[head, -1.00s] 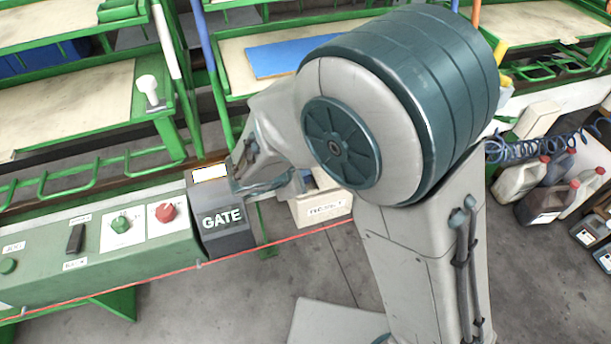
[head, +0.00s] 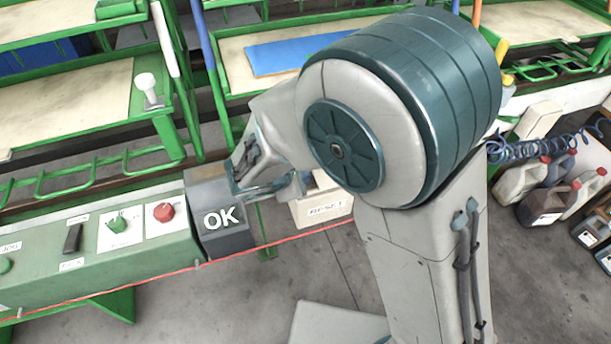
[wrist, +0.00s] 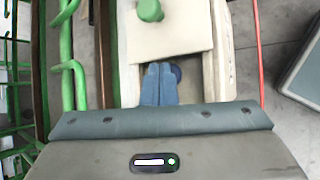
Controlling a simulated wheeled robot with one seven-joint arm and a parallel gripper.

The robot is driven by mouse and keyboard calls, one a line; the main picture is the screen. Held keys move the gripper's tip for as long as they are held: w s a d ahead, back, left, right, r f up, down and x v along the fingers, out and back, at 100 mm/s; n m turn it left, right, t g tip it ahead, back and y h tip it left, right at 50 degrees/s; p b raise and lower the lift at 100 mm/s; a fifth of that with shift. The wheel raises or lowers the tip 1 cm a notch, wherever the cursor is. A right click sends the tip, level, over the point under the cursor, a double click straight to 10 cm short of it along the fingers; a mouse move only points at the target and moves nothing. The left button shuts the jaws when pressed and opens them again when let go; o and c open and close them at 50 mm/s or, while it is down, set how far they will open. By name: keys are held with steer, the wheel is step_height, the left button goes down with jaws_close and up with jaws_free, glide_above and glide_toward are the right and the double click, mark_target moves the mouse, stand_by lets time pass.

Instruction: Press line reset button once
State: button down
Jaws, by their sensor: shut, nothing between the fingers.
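The cream box labelled RESET (head: 325,208) stands just past the end of the green console, partly hidden behind my arm in the head view. In the wrist view a dark blue round button (wrist: 177,72) shows at the right edge of my fingers and is mostly covered by them. My gripper (wrist: 160,68) is shut and empty, its blue fingertips over or against this button; I cannot tell whether they touch it. A pale plate with a green knob (wrist: 150,10) lies just beyond the fingertips. In the head view the fingertips are hidden by my arm.
The grey display block (head: 222,217) reads OK. The green console (head: 110,250) carries a red knob (head: 163,212), a green knob (head: 117,223) and a black switch (head: 73,238). A red cord (head: 290,238) runs along the front. Several jugs (head: 545,200) stand at right.

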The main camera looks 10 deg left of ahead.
steer(key=shift+r, duration=0.1)
steer(key=shift+r+p, duration=0.55)
steer(key=shift+r, duration=0.2)
steer(key=shift+r+p, duration=1.8)
steer(key=shift+r, duration=0.75)
